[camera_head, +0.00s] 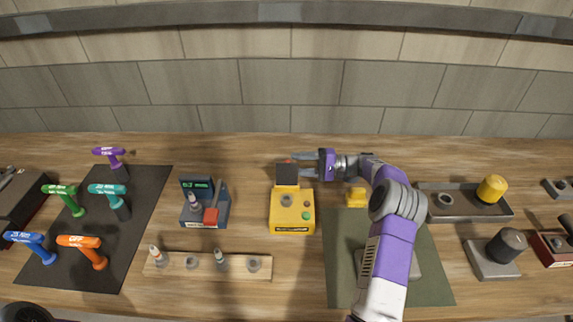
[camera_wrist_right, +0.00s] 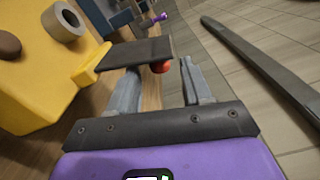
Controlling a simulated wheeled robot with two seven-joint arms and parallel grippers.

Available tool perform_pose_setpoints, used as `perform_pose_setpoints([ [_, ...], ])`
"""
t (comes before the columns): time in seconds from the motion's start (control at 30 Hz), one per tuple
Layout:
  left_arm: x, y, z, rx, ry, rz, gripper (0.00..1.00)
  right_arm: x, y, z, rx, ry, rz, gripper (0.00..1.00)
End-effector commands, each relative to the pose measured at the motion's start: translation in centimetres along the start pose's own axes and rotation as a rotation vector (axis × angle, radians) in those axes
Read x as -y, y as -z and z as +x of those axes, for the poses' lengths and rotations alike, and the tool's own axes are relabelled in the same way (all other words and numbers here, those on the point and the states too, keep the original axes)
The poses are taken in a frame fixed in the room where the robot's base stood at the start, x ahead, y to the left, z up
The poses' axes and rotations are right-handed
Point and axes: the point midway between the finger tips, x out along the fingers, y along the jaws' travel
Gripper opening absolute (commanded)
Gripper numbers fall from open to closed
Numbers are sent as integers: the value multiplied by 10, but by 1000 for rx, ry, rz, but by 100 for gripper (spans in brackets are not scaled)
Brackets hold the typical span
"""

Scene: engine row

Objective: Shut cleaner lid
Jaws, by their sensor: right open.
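The cleaner (camera_head: 291,215) is a yellow box with a round socket and a green button on top, standing mid-table. Its dark lid (camera_head: 287,174) stands up, open, at the back edge. In the right wrist view the lid (camera_wrist_right: 135,53) is a dark plate with a red knob (camera_wrist_right: 161,67) on its far face. My right gripper (camera_head: 297,164) is open at the lid's back upper edge, reaching in from the right. In the right wrist view its fingers (camera_wrist_right: 158,85) stand apart with the knob between them; I cannot tell whether they touch it. My left gripper is not in view.
A blue-grey device (camera_head: 205,204) stands left of the cleaner and a wooden rack (camera_head: 207,266) lies in front. Several coloured drivers stand on a dark mat (camera_head: 97,267) at the left. A green mat (camera_head: 340,275) and grey tray (camera_head: 465,212) are at the right.

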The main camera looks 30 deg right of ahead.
Motion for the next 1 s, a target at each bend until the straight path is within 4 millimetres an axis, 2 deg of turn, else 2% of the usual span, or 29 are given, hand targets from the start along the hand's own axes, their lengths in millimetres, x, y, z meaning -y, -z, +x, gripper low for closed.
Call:
perform_pose_setpoints([
  [0.1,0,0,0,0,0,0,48,0,-1,20,3,0,-1,49],
  [0.23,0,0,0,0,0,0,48,0,0,33,1,-1,0,49],
  [0.6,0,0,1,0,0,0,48,0,0,40,-2,0,0,49],
  [0.9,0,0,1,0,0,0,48,0,0,40,-1,0,0,3],
  [0.93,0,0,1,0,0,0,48,0,0,39,-1,0,0,0],
  [1.0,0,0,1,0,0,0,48,0,0,39,-1,0,0,0],
])
